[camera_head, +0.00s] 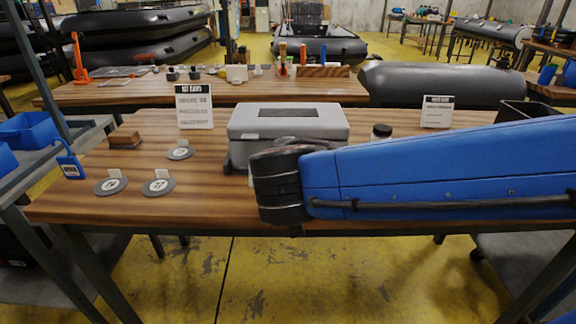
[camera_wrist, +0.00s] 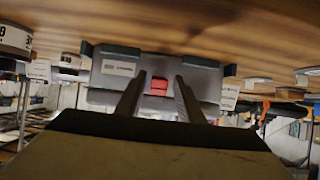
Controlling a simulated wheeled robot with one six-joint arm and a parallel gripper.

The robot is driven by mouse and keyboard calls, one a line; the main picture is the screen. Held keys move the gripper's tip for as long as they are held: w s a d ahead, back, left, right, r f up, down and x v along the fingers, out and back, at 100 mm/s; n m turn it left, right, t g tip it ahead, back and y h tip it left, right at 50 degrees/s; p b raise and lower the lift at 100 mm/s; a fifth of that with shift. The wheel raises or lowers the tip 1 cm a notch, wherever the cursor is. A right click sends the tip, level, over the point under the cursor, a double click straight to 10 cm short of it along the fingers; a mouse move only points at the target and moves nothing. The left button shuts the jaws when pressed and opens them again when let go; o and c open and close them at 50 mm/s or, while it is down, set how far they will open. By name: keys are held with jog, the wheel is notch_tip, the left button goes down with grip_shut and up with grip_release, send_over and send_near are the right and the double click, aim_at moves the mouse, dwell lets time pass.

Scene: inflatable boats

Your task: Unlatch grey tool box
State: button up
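The grey tool box (camera_head: 288,121) stands closed on the wooden table, with a dark inset in its lid. My blue arm and its black wrist cover its lower front right in the head view. In the wrist view, which looks upside down, the front of the tool box (camera_wrist: 110,72) faces me with a white label. A red latch (camera_wrist: 159,86) sits in the middle of that front. My gripper (camera_wrist: 159,78) is open and empty, its two fingers pointing at the box with the latch showing between them. I cannot tell whether the fingertips touch the box.
On the wooden table (camera_head: 215,182) are round grey discs (camera_head: 158,187), a small wooden block (camera_head: 124,140), a white sign (camera_head: 194,106) and a dark jar (camera_head: 381,132).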

dwell(0.3)
jog(key=v, duration=1.7)
jog(key=shift+s+r, duration=0.15)
jog(key=shift+r, duration=0.05)
dwell(0.3)
